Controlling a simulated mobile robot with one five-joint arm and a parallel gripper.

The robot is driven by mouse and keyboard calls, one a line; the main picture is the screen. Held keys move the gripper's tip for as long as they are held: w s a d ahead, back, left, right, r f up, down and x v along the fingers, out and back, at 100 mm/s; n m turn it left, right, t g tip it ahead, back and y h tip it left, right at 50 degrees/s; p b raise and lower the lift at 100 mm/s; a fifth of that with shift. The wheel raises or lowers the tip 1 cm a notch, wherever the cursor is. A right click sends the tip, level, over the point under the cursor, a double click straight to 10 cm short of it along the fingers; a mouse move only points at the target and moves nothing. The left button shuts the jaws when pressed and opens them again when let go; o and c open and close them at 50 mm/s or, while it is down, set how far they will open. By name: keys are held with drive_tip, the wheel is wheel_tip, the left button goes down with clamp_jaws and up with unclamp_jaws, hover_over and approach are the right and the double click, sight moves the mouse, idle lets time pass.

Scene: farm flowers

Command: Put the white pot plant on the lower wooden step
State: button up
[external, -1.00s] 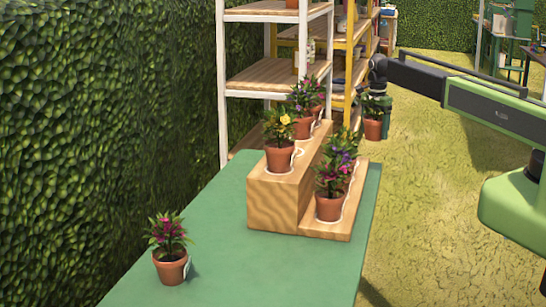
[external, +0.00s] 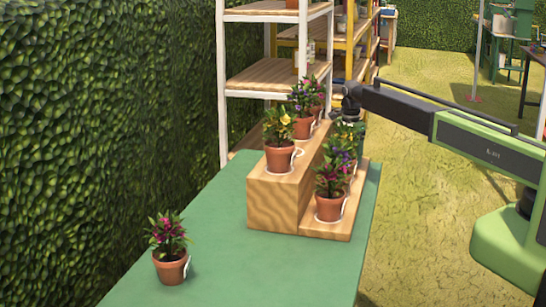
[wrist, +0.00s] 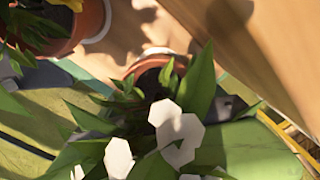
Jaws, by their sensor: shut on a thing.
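My gripper (external: 351,108) is shut on the white pot plant, at the far end of the wooden steps. The plant's white flowers (wrist: 172,135) and green leaves fill the lower middle of the wrist view, with part of its terracotta pot (wrist: 150,66) behind them. In the external view the plant is mostly hidden by my gripper and nearer plants. The lower wooden step (external: 325,231) is on the right side of the taller step (external: 275,208). I cannot tell whether the held pot touches the lower step.
A red-flowered plant (external: 330,203) stands at the lower step's near end, with others behind it. The upper step holds a yellow-flowered plant (external: 279,155) and more behind. A pink-flowered plant (external: 170,265) stands alone on the green table (external: 235,275). White shelves (external: 268,75) stand behind.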

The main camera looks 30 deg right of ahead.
drive_tip(key=shift+f, duration=0.15)
drive_tip(key=o, duration=1.9)
drive_tip(key=shift+r, duration=0.25)
wheel_tip(320, 180, up, 12)
drive_tip(key=p, duration=1.2)
drive_tip(key=shift+r, duration=0.2)
drive_tip(key=s+n, duration=1.6)
drive_tip(key=s, duration=1.4)
drive_tip(key=shift+a+f, duration=0.15)
drive_tip(key=shift+a, duration=0.15)
